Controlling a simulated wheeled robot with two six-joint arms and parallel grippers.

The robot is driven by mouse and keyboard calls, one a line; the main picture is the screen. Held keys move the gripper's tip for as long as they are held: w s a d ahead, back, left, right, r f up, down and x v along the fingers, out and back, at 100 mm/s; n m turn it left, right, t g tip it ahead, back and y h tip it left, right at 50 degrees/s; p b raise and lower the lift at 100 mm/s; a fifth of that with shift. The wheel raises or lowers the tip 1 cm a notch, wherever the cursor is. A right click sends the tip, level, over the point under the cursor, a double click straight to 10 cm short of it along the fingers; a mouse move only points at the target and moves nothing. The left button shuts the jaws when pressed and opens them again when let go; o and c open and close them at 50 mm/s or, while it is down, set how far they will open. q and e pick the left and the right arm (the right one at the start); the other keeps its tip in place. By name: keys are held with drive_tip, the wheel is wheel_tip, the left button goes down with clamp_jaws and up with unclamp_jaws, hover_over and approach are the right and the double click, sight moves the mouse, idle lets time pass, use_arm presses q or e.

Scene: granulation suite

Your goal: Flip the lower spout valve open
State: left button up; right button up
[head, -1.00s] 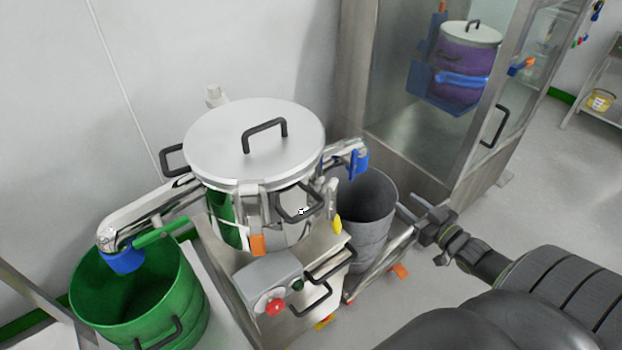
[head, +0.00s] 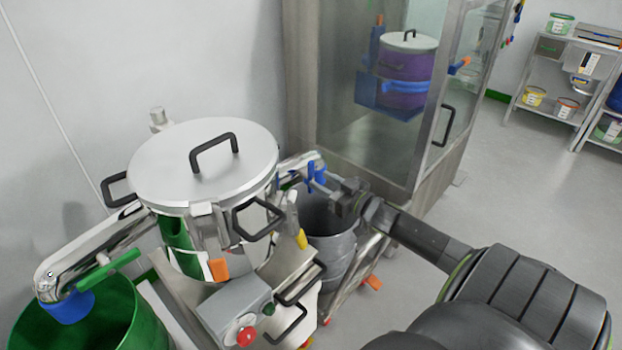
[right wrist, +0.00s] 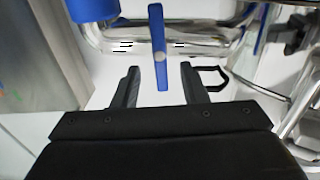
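A steel vessel with a round lid (head: 205,165) has two outlet spouts. The right spout (head: 299,163) has a blue valve lever (head: 316,174) and sits above a grey bin (head: 330,245). The left spout (head: 85,248) has a green lever (head: 108,270) above a green bin (head: 120,325). My right gripper (head: 333,190) is beside the blue lever. In the right wrist view, the blue lever (right wrist: 160,50) points down between the spread fingers of the right gripper (right wrist: 160,82), with gaps on both sides. My left gripper is in neither current view.
A grey control box (head: 232,305) with a red button stands in front of the vessel. A glass-walled cabinet (head: 370,130) holding a purple drum (head: 405,75) is behind the grey bin. Shelves with tubs (head: 565,85) stand far right. Open floor lies at right.

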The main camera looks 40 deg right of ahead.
sight(313, 176)
drive_tip(key=w, duration=0.3)
drive_tip(key=shift+w+a+r, duration=0.15)
drive_tip(key=shift+w+a+p, duration=0.1)
drive_tip(key=shift+w+p, duration=0.35)
drive_tip(key=shift+w, duration=0.45)
clamp_jaws()
